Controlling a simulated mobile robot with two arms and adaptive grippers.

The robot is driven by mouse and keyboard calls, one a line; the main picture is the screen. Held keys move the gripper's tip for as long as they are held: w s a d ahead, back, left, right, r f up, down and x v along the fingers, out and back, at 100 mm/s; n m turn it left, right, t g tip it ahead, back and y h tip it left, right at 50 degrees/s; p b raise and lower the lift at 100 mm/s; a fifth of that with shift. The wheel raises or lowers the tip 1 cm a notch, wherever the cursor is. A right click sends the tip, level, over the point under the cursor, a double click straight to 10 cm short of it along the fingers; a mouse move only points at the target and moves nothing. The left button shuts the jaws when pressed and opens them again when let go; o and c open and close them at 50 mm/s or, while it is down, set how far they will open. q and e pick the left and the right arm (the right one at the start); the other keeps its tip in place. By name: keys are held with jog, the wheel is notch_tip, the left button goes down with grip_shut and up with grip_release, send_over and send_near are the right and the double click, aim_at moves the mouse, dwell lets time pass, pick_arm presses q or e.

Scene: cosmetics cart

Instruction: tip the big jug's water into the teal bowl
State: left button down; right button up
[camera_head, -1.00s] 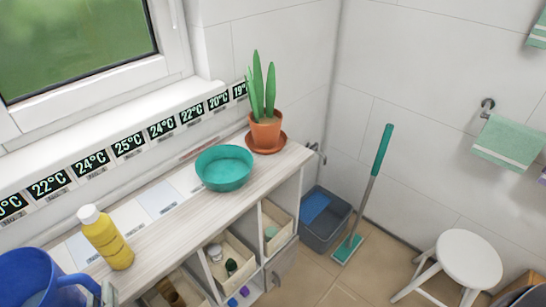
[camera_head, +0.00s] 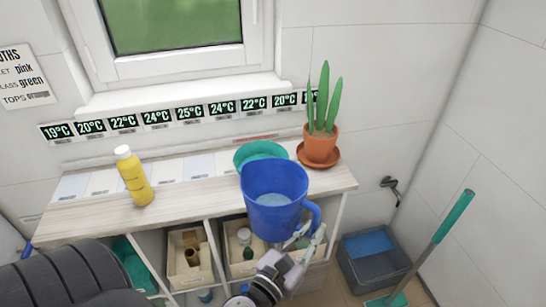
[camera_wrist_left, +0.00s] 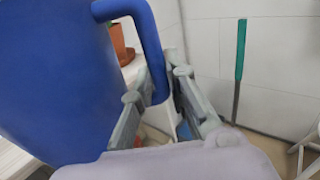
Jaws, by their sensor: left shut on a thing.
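The big blue jug (camera_head: 273,215) is upright, with pale water (camera_head: 274,199) visible inside it. My left gripper (camera_head: 305,236) is shut on the jug's handle at its right side. In the left wrist view the jug (camera_wrist_left: 55,80) fills the left, and the handle (camera_wrist_left: 152,50) runs down between the fingers (camera_wrist_left: 160,90). The teal bowl (camera_head: 258,152) sits on the counter behind the jug, which hides its front part. From this view I cannot tell the gap between jug and bowl. My right gripper is not in view.
A potted plant (camera_head: 320,140) on a saucer stands just right of the bowl. A yellow bottle (camera_head: 135,178) stands to the left on the counter (camera_head: 100,218). Shelf bins lie below the counter. A grey bucket (camera_head: 375,262) and a teal-handled mop (camera_head: 452,218) are at the right.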

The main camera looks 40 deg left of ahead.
pick_arm(q)
jog(key=w+d+f+h+p, duration=0.1)
jog(key=w+f, duration=0.1)
jog(key=w, duration=1.2)
jog(key=shift+d+m, duration=0.35)
jog(key=shift+m, duration=0.05)
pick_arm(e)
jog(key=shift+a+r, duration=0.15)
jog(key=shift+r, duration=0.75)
pick_arm(q)
jog(key=shift+r, duration=0.1)
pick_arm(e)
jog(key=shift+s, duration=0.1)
